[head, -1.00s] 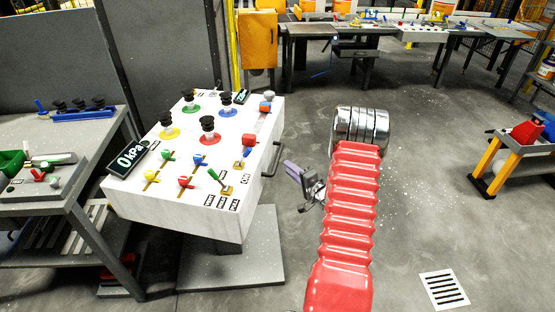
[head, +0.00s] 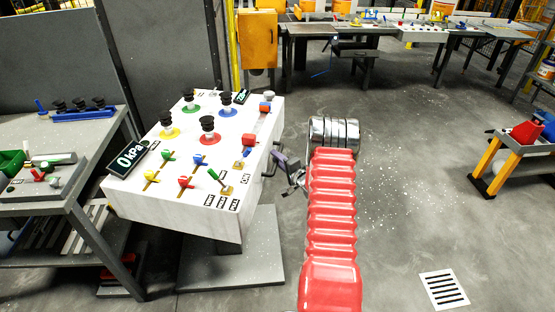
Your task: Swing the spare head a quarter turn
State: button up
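A white slanted console (head: 150,205) stands left of centre. On it are black-topped heads on coloured discs: yellow (head: 168,123), green (head: 189,99), red (head: 208,128) and blue (head: 226,105). A blue rack (head: 85,114) on the left bench also carries several black heads. I cannot tell which head is the spare one. My gripper (head: 284,166) is beside the console's right side, close to its edge and apart from the heads. My red arm partly hides it, and it is too small to tell whether its fingers are open.
Coloured levers and small labels cover the console's lower half, with a dark 0 kPa display (head: 130,159) at its left edge. A grey handle (head: 272,160) sticks out on its right side. A yellow-legged stand (head: 490,160) is at right. The floor between is clear.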

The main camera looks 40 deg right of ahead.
jog(key=shift+c, duration=0.5)
grip_shut()
